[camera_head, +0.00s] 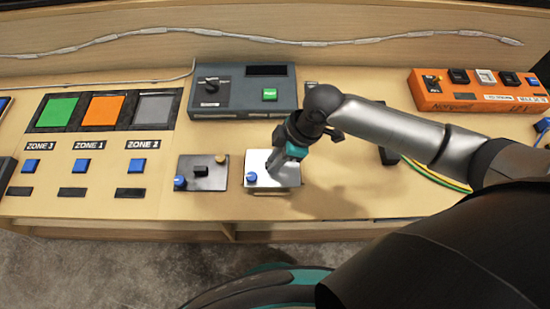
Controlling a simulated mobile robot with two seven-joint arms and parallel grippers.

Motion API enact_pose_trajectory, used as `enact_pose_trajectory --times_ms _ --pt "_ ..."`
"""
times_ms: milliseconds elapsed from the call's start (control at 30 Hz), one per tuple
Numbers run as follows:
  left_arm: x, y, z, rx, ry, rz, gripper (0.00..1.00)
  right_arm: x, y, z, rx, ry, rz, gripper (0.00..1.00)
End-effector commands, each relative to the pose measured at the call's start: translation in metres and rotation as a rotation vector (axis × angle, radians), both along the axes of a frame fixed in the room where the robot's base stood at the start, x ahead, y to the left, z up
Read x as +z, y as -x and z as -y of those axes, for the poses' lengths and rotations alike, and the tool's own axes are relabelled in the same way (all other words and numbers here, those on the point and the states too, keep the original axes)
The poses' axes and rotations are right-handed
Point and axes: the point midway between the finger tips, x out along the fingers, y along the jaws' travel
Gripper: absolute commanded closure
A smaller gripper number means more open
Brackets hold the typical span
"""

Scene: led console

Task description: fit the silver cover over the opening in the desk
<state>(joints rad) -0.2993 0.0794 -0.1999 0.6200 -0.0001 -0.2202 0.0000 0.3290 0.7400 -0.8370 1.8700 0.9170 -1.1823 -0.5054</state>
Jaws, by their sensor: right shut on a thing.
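The silver cover (262,160) is a bright square plate near the middle of the desk (330,205), with a blue knob (251,177) at its front left corner. My right gripper (279,170) comes down over the cover from the upper right and is shut on it. The opening in the desk does not show; I cannot tell whether the cover lies flush or slightly above the surface. My left gripper is not in view.
A dark plate (211,183) with a black handle, a blue knob and a brass knob lies just left of the cover. A grey box (235,80) stands behind. An orange box (455,101) is at back right. Coloured panels and blue buttons fill the left side.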

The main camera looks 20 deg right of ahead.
Motion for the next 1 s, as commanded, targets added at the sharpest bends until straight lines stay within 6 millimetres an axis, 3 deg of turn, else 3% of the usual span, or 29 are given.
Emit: enact_pose_trajectory --times_ms 1000 --pt "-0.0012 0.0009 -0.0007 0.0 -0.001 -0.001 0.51 -0.0039 -0.0004 -0.0001 0.0 -0.001 0.001 1.0"
